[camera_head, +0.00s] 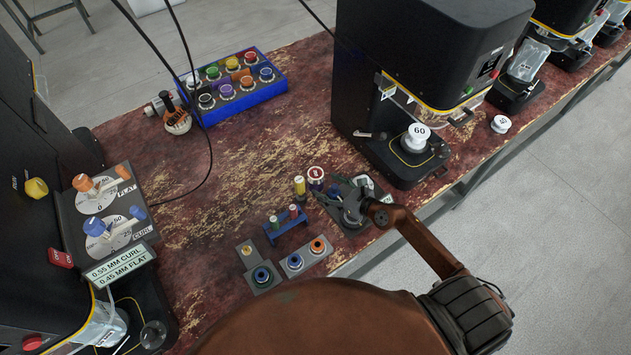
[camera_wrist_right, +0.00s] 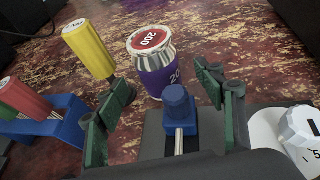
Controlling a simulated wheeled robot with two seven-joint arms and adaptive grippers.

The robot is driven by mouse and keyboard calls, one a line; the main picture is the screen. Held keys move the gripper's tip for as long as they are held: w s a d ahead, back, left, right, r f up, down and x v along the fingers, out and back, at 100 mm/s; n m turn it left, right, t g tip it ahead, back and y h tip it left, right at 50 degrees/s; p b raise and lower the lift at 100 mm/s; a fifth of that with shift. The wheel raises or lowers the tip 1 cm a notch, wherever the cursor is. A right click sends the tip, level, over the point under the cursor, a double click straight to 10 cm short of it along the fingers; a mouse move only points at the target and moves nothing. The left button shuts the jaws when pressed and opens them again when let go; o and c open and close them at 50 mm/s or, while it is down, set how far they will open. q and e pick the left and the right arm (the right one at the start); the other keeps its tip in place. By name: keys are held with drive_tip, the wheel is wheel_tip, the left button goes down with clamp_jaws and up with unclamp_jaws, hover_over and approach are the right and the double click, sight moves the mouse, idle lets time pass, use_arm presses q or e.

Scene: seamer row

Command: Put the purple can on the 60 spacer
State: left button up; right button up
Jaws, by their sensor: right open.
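The purple can (camera_head: 316,186) stands upright on the worn red bench, with a red and white top; in the right wrist view the can (camera_wrist_right: 158,80) reads 200. The 60 spacer (camera_head: 418,137) is a white spool marked 60, sitting on the base of the black seamer. My right gripper (camera_head: 342,196) is open and empty just beside the can. In the right wrist view its green fingers (camera_wrist_right: 165,92) are spread, with the can beyond and between them. My left gripper is not in view.
A yellow-handled gauge (camera_head: 299,187) stands close left of the can. A blue rack (camera_head: 286,229) and grey blocks (camera_head: 305,257) are in front. The black seamer (camera_head: 430,70) rises behind the spacer. Another white spool (camera_head: 501,124) lies to the right. A blue tray (camera_head: 245,100) of jars is behind.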

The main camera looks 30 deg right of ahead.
sight(322, 184)
drive_tip(key=x, duration=0.3)
drive_tip(key=shift+w+a+f, duration=0.15)
drive_tip(key=shift+a, duration=0.05)
drive_tip(key=c, duration=1.2)
drive_tip(key=shift+o, duration=0.2)
